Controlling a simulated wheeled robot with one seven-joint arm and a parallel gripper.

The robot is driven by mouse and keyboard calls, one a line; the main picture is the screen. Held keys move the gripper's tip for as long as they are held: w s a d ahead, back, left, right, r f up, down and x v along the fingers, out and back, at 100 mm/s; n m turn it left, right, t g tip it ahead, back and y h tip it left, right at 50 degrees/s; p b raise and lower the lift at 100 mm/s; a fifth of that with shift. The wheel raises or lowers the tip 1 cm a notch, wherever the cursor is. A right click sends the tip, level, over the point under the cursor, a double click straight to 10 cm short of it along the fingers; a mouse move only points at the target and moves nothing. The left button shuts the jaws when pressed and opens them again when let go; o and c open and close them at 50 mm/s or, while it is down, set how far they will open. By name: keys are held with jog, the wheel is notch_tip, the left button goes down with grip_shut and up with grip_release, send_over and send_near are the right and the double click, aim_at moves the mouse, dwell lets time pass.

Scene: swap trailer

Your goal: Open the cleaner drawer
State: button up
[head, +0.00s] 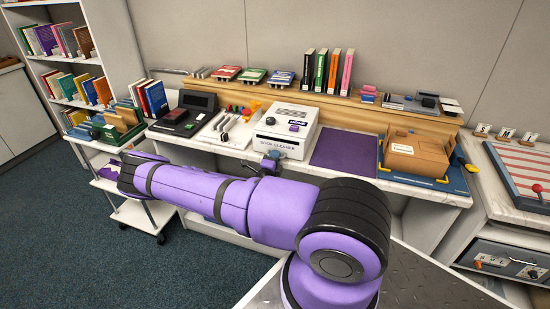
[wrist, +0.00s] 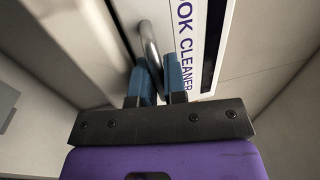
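The book cleaner (head: 293,117) is a white box on the counter in the head view. Its drawer front (head: 289,149) faces me and looks flush with the box. The wrist view shows the white front with the label "BOOK CLEANER" (wrist: 186,45) up close. A curved metal handle (wrist: 149,42) stands out from it. My gripper (wrist: 159,80) has its two blue fingers on either side of the handle bar, with little gap left, and looks shut on it. In the head view my gripper (head: 269,164) is small, at the cleaner's front.
A purple mat (head: 344,153) lies right of the cleaner, then a cardboard box (head: 413,155) on a blue tray. Tools and a dark device (head: 178,120) lie to the left. A shelf with books (head: 95,90) and a cart (head: 140,218) stand at the left. Carpet is clear at lower left.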

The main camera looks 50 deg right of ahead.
grip_shut()
jog(key=shift+a, duration=0.15)
jog(key=r+v, duration=0.3)
jog(key=v, duration=1.6)
jog(key=shift+s+a, duration=0.5)
jog(key=shift+a, duration=0.05)
jog(key=shift+r, duration=0.1)
jog(key=shift+o, duration=1.2)
grip_release()
jog(key=v, duration=1)
jog(key=shift+s+a, duration=0.15)
jog(key=shift+a, duration=0.2)
